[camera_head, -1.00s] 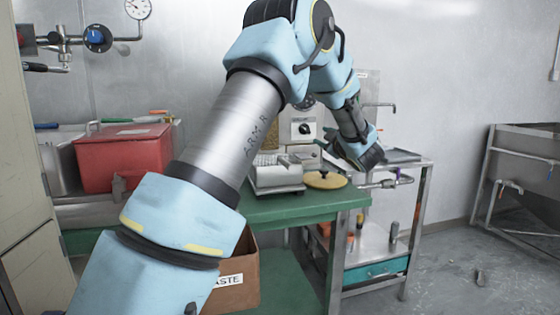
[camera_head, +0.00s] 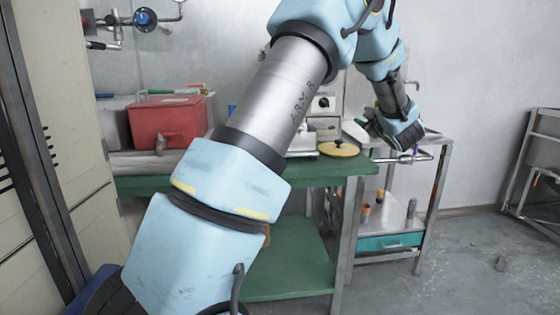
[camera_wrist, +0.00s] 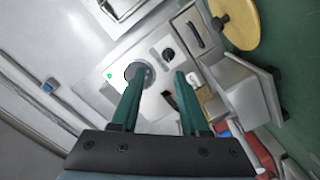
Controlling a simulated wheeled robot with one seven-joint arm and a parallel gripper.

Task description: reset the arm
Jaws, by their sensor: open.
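My gripper shows in the wrist view (camera_wrist: 161,85) with its two green fingers apart and nothing between them. In the head view my arm reaches up and over to the right, and the gripper hangs above the small metal stand beside the green table. The white machine (camera_head: 323,104) with a dark knob stands at the back of the table, partly hidden behind my arm. In the wrist view its panel (camera_wrist: 150,62) with knobs and a green light lies beyond the fingers, apart from them. A round yellow lid (camera_head: 338,149) with a black knob also shows in the wrist view (camera_wrist: 240,27).
A red box (camera_head: 167,121) sits at the left on the green table (camera_head: 340,172). A metal stand (camera_head: 437,185) with a teal drawer (camera_head: 390,242) is at the right. Tall cabinets (camera_head: 65,110) stand close at left. Open floor (camera_head: 470,265) lies at the right.

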